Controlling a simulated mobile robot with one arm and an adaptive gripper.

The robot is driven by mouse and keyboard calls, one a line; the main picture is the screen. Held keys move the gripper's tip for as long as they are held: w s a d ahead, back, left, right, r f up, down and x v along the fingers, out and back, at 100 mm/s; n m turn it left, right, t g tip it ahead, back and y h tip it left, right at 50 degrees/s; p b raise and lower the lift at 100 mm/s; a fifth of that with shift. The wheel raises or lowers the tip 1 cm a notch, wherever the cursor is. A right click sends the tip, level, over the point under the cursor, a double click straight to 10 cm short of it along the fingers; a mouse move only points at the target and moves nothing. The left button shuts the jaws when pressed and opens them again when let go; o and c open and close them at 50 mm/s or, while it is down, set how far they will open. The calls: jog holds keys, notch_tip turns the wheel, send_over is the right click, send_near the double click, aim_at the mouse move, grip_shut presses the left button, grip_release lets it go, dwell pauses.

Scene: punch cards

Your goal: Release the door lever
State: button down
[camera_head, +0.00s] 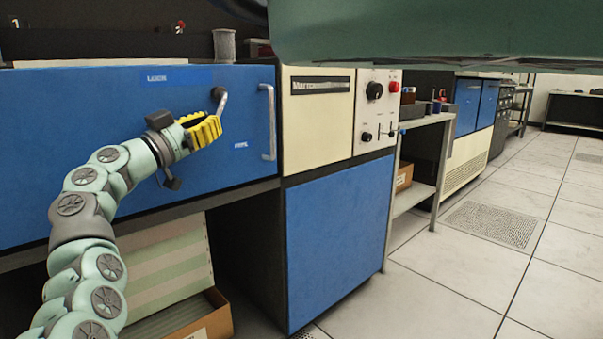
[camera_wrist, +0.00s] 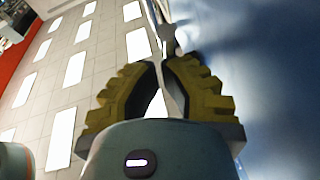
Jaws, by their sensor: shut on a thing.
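The door lever (camera_head: 222,102) is a small metal handle on the upper right part of the blue door panel (camera_head: 105,110). In the head view, my gripper (camera_head: 214,122) has its yellow ribbed fingers at the lever's lower end. In the wrist view, the lever (camera_wrist: 168,36) runs down between the two finger tips of my gripper (camera_wrist: 165,65), which are closed on it. The fingers hide the lever's lower end. The panel looks flush with the cabinet front.
A silver vertical handle (camera_head: 269,122) stands right of the lever on the same panel. A cream panel (camera_head: 318,125) and a knob panel (camera_head: 374,132) are farther right. Below is an open bay with a cardboard box (camera_head: 208,318). The tiled floor (camera_head: 480,275) at right is clear.

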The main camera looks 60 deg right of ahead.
jog(key=shift+s+d+f+b, duration=0.15)
jog(key=shift+d+f+b, duration=0.5)
jog(key=shift+b, duration=0.55)
jog(key=shift+d, duration=0.1)
jog(key=shift+r, duration=0.15)
jog(key=s+f+p+v, duration=0.1)
jog(key=p+v, duration=0.1)
jog(key=v, duration=1.1)
jog(key=shift+w+f, duration=0.25)
jog(key=shift+w, duration=0.05)
jog(key=shift+s+d+r, duration=0.1)
jog(key=shift+d, duration=0.05)
